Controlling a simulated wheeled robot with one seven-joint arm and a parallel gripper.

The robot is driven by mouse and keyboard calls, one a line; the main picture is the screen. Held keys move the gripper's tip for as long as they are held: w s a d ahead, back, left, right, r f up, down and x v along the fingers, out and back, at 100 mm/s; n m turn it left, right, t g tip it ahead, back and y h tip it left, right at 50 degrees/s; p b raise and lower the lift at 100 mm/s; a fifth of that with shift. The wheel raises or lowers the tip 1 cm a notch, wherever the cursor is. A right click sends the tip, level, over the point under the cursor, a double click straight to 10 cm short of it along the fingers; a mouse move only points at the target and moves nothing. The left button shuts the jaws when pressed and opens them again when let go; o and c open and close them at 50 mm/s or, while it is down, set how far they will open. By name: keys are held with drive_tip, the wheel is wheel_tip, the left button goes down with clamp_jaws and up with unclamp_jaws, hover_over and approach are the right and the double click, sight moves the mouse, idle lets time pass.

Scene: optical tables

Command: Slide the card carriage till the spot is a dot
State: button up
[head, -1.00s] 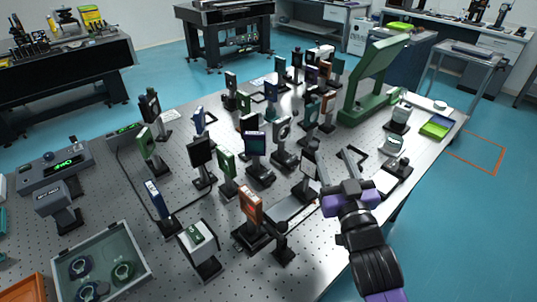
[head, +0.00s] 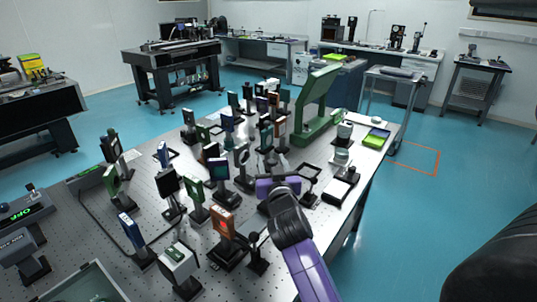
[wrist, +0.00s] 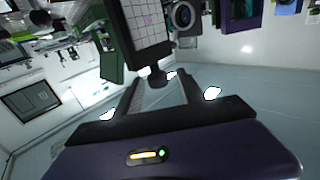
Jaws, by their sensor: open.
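The card (wrist: 148,22), white with a dark grid and black frame, stands on a short post in the wrist view. A faint pinkish spot shows on its grid; its exact shape is too small to tell. My gripper (wrist: 160,84) is open, its two fingers either side of the card's post and foot (wrist: 158,76). I cannot tell whether they touch it. In the head view my gripper (head: 272,168) is low over the right part of the table, and it and my arm hide the card and most of its rail. An orange-faced mount (head: 223,224) stands at the near end of that rail.
Many posts and mounts crowd the perforated table to the left and beyond, including a dark screen (head: 218,169). A tall green stand (head: 318,105) rises at the far right.

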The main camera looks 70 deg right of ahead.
drive_tip(key=shift+p+x, duration=0.3)
drive_tip(key=shift+x, duration=1.55)
clamp_jaws()
